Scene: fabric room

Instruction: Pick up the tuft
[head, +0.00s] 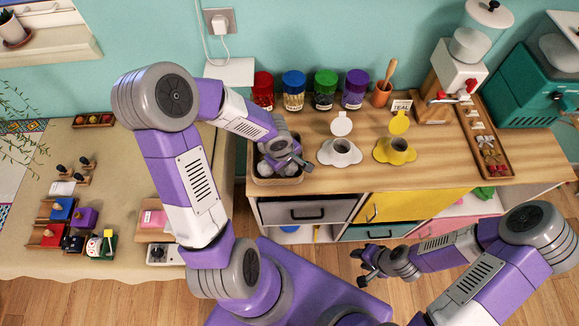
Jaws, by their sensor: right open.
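Pale, fluffy tufts (266,169) lie in a small brown tray (277,181) at the left end of the wooden counter. My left gripper (299,162) is over the right part of this tray, close above the tufts. It hides part of the tray, and I cannot see whether a tuft is between its fingers. My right gripper (362,267) is open and empty, low in front of the drawers and away from the counter top.
Jars with red (263,91), blue (294,84), green (325,86) and purple (355,85) lids line the back. A cloth-covered table (120,190) is at left.

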